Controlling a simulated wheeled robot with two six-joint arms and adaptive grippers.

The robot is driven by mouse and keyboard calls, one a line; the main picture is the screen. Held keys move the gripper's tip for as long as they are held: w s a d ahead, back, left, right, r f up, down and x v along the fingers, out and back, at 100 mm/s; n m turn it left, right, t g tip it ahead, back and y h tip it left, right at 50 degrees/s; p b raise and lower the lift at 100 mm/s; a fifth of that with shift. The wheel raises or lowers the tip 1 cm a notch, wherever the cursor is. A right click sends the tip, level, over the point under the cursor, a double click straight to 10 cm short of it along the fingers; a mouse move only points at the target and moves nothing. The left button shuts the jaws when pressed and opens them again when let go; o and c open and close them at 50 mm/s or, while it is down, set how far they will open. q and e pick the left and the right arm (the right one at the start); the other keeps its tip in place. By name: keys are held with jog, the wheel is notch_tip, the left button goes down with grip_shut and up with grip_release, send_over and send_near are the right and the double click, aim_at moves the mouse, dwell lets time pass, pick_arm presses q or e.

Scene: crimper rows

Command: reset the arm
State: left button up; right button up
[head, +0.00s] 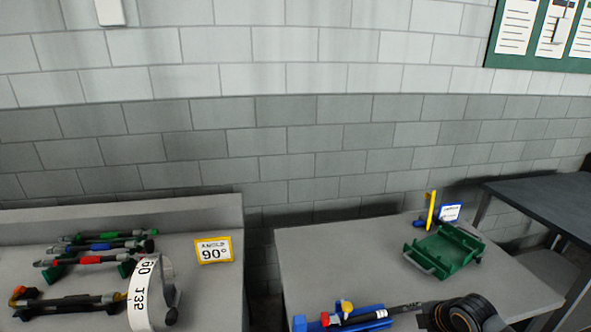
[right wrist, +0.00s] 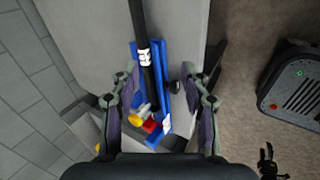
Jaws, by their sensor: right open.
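My right gripper (right wrist: 163,82) shows in the right wrist view with its two fingers spread apart. Below and between them is a blue holder (right wrist: 163,62) with a black-handled tool (right wrist: 142,30) along it. The tool has a white label and red and yellow parts at its near end. No contact with the fingers can be made out. In the head view the blue holder (head: 301,323) and the tool (head: 376,315) lie at the front of the right table. Neither of my grippers is visible in the head view.
The right table (head: 320,250) also holds a green tray (head: 444,252), a yellow upright piece (head: 430,210) and a black coiled thing (head: 465,315). The left table carries several crimpers (head: 95,260), a 90° sign (head: 214,250) and a curved white label (head: 143,295). A gap separates the tables.

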jog(key=s+a+f+m+g+h, duration=0.1)
jog(key=s+a+m, duration=0.5)
jog(key=s+m, duration=0.25)
jog(key=s+a+f+m+g+h, duration=0.1)
jog(key=s+a+f+m+g, duration=0.1)
jog(key=s+a+m, duration=0.55)
jog(key=s+d+f+m+g, duration=0.1)
jog(key=s+d+f, duration=0.1)
jog(key=f, duration=1)
jog(key=s+d+f, duration=0.2)
jog(key=f, duration=1.1)
jog(key=s+d+f+g, duration=0.1)
jog(key=s+f, duration=1.6)
jog(key=s, duration=0.2)
jog(key=shift+s+d+f, duration=0.2)
jog(key=shift+d+f, duration=0.1)
jog(key=shift+d, duration=0.05)
